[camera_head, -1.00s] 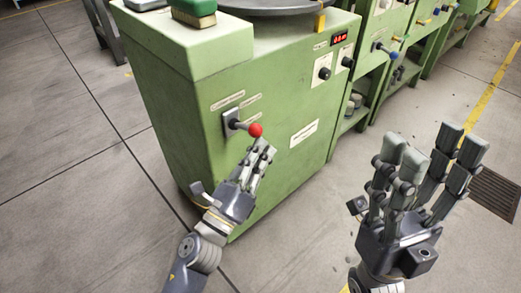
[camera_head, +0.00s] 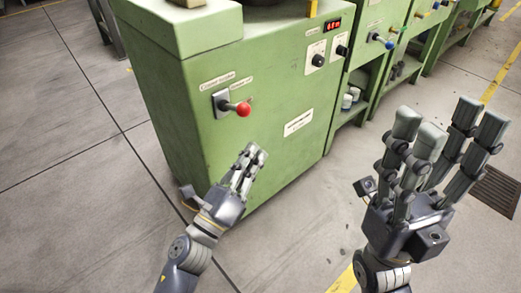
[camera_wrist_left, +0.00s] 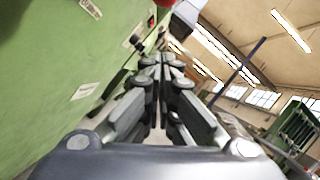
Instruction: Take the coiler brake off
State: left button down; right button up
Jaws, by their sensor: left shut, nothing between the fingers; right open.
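The brake lever with a red ball knob (camera_head: 243,109) sits on a grey plate on the front of the green coiler cabinet (camera_head: 180,130). The lever's arm points to the right and slightly down. My left gripper (camera_head: 251,156) is shut and empty, below the knob and apart from it. In the left wrist view its fingers (camera_wrist_left: 158,62) are together, with a small red part of the knob (camera_wrist_left: 165,3) at the top edge. My right gripper (camera_head: 455,125) is open and empty, raised over the floor at the right.
A red digital display (camera_head: 333,24) and a black dial (camera_head: 318,60) are on the cabinet's upper right. More green machines with a blue-knobbed lever (camera_head: 388,44) stand behind to the right. The floor at the left is clear.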

pick_arm(q)
jog(key=v, duration=0.7)
jog(key=shift+a+f, duration=0.15)
jog(key=shift+a, duration=0.1)
jog(key=shift+s, duration=0.1)
